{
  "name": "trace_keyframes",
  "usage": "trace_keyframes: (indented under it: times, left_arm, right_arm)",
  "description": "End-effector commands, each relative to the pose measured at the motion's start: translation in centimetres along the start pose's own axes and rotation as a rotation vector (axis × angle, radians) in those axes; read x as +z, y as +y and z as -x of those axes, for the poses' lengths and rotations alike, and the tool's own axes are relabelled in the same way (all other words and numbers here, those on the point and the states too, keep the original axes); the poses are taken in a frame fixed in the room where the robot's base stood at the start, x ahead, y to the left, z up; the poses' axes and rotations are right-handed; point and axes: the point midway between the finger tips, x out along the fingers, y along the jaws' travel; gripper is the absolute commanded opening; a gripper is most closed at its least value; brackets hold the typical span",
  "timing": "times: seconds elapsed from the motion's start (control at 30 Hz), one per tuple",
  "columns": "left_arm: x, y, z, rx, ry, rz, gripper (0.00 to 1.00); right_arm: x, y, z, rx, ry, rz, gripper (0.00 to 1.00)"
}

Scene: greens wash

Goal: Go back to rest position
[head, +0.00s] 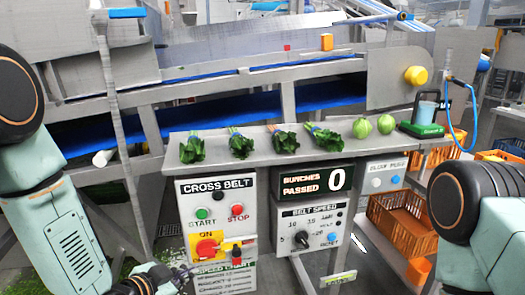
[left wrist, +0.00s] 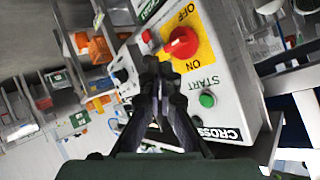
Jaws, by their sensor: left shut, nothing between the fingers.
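My left gripper (left wrist: 163,72) is shut and empty in the left wrist view, its dark fingers together in front of the cross belt box. In the head view part of it shows low at the bottom edge, left of centre. The cross belt box (head: 217,188) has a green start button (head: 202,213), a red stop button (head: 237,210) and a red knob on a yellow plate (head: 208,248). The knob also shows in the left wrist view (left wrist: 181,43). My right arm comes in at the right edge of the head view; its gripper is out of view.
A steel shelf (head: 300,151) above the boxes holds several leafy bunches, two round green heads (head: 373,126) and a green scale (head: 421,130). A counter display (head: 312,178) reads 0 above the belt speed box (head: 299,213). Orange crates (head: 397,237) stand at right.

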Motion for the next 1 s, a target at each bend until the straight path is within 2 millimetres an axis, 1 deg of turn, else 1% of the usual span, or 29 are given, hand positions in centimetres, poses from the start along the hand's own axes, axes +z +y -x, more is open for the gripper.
trace_keyframes:
  times: [0.03, 0.07, 0.1, 0.17, 0.2, 0.27, 0.3, 0.37, 0.4, 0.43, 0.53, 0.6, 0.63, 0.77, 1.0]
  left_arm:
    - [3.1, 1.9, 0.7, 0.025, -0.108, 0.127, 0.0]
    - [4.8, 2.9, 1.2, 0.03, -0.172, 0.208, 0.0]
    - [6.9, 4.3, 1.9, 0.035, -0.251, 0.297, 0.0]
    - [10.0, 6.4, 3.3, 0.035, -0.37, 0.422, 0.0]
    - [11.9, 7.8, 4.5, 0.03, -0.45, 0.5, 0.0]
    - [14.7, 10.0, 6.4, 0.02, -0.566, 0.596, 0.0]
    - [16.4, 11.4, 7.8, 0.01, -0.643, 0.656, 0.0]
    - [18.7, 13.5, 10.1, -0.007, -0.753, 0.725, 0.0]
    - [20.0, 14.7, 11.5, -0.015, -0.818, 0.754, 0.0]
    - [20.9, 15.7, 12.7, -0.019, -0.865, 0.772, 0.0]
    - [23.1, 18.1, 15.8, -0.017, -0.981, 0.782, 0.0]
    - [24.1, 19.4, 17.2, -0.002, -1.027, 0.771, 0.0]
    - [24.5, 19.8, 17.5, 0.005, -1.04, 0.767, 0.0]
    - [25.1, 20.6, 18.2, 0.018, -1.064, 0.762, 0.0]
    - [25.1, 20.6, 18.2, 0.019, -1.062, 0.761, 0.0]
  right_arm:
    - [0.0, 0.0, 0.0, 0.0, 0.0, 0.0, 0.4]
    - [0.0, 0.0, 0.0, 0.0, 0.0, 0.0, 0.4]
    - [0.0, 0.0, 0.0, 0.0, 0.0, 0.0, 0.4]
    - [0.0, 0.0, 0.0, 0.0, 0.0, 0.0, 0.4]
    - [0.0, 0.0, 0.0, 0.0, 0.0, 0.0, 0.4]
    - [0.0, 0.0, 0.0, 0.0, 0.0, 0.0, 0.4]
    - [0.0, 0.0, 0.0, 0.0, 0.0, 0.0, 0.4]
    - [0.0, 0.0, 0.0, 0.0, 0.0, 0.0, 0.4]
    - [0.0, 0.0, 0.0, 0.0, 0.0, 0.0, 0.4]
    - [0.0, 0.0, 0.0, 0.0, 0.0, 0.0, 0.4]
    - [0.0, 0.0, 0.0, 0.0, 0.0, 0.0, 0.4]
    - [0.0, 0.0, 0.0, 0.0, 0.0, 0.0, 0.4]
    - [0.0, 0.0, 0.0, 0.0, 0.0, 0.0, 0.4]
    - [0.0, 0.0, 0.0, 0.0, 0.0, 0.0, 0.4]
    - [0.0, 0.0, 0.0, 0.0, 0.0, 0.0, 0.4]
